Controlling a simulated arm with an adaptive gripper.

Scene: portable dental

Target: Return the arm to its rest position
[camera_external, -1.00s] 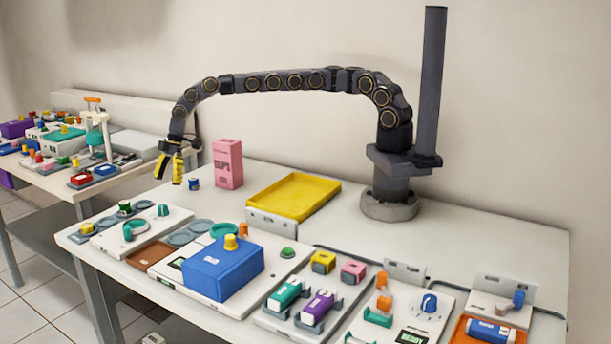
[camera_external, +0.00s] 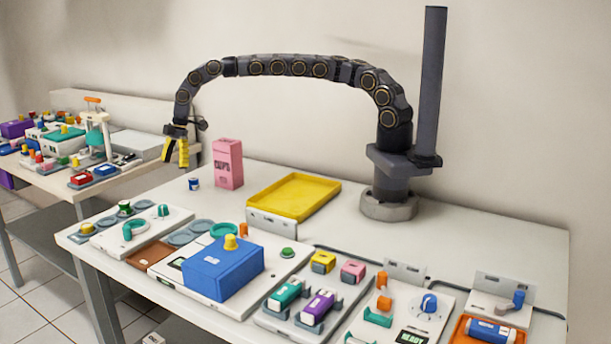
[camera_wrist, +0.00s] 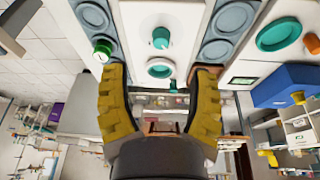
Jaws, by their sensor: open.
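My gripper (camera_external: 177,153) is in the air above the left end of the white table, with its yellow fingers pointing down. In the wrist view my gripper (camera_wrist: 160,95) shows its two yellow fingers spread apart with nothing held between them. My arm arches from its base at the back right of the table over to the left. The pink box (camera_external: 228,164) stands upright to the right of my gripper, apart from it. A small blue can (camera_external: 194,184) stands on the table below and to the right of my gripper.
The yellow tray (camera_external: 293,195) lies empty in the middle. A white panel with teal knobs (camera_external: 162,211) is at the front left. A blue box (camera_external: 223,268) sits on another panel. Several coloured modules line the front edge. A cluttered side table (camera_external: 110,178) stands left. The back right tabletop is clear.

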